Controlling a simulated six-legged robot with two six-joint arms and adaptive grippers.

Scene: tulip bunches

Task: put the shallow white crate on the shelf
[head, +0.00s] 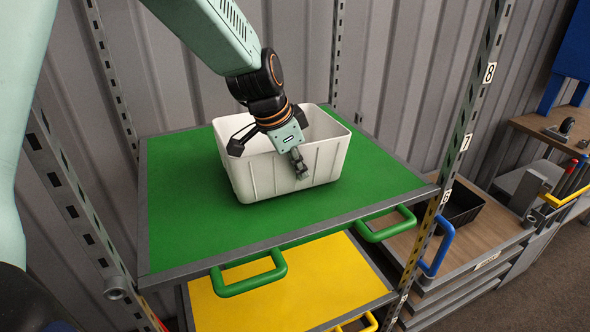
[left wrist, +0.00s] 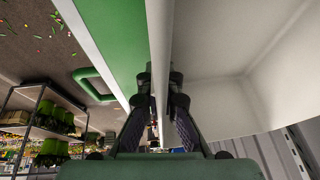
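The white crate (head: 270,177) stands upright on the green shelf board (head: 175,200), near its middle, and looks empty where its inside shows. My left gripper (head: 297,157) reaches down from above over the crate's near long wall. One finger shows outside that wall; the other is hidden in the head view. In the left wrist view, the two fingers (left wrist: 160,95) lie close on either side of the crate's wall (left wrist: 160,50) and appear shut on it. The crate's inside (left wrist: 215,95) is to the right there. My right gripper is not in view.
The green board has green handles (head: 250,275) on its front edge. A yellow shelf (head: 290,285) is below. Perforated metal posts (head: 470,110) stand at the corners. A workbench (head: 480,240) with a black tray (head: 460,207) is at right. Green board is free around the crate.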

